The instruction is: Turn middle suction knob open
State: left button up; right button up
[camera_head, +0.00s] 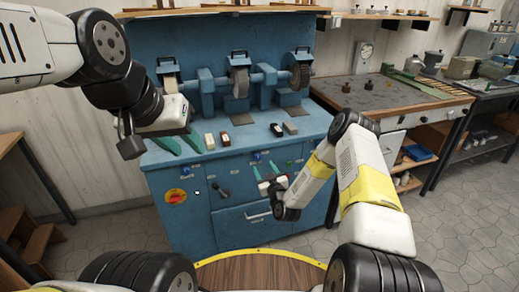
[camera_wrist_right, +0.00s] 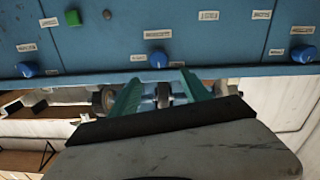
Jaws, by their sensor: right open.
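The middle suction knob is a round blue knob (camera_head: 257,156) on the upper front panel of the blue machine. It also shows in the right wrist view (camera_wrist_right: 158,60), between two similar blue knobs at the left (camera_wrist_right: 27,69) and right (camera_wrist_right: 303,54). My right gripper (camera_head: 264,172) is open, with its green fingers just below the knob in the head view. In the right wrist view its fingertips (camera_wrist_right: 158,76) are spread to either side of the knob's line, with nothing seen held. My left gripper (camera_head: 180,143) is open and empty over the machine's left front edge.
The blue grinding machine (camera_head: 225,215) has several wheels on a shaft above its top. Brushes and small blocks (camera_head: 283,129) lie on its top. A green button (camera_wrist_right: 73,18) and labels are on the panel. A workbench (camera_head: 390,94) stands to the right.

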aim_at(258, 158)
jog(key=shift+t, duration=0.3)
jog(key=x, duration=0.2)
jog(key=f+x, duration=0.1)
jog(key=x, duration=0.4)
jog(key=shift+w+f, duration=0.2)
jog(key=shift+w, duration=0.05)
grip_shut()
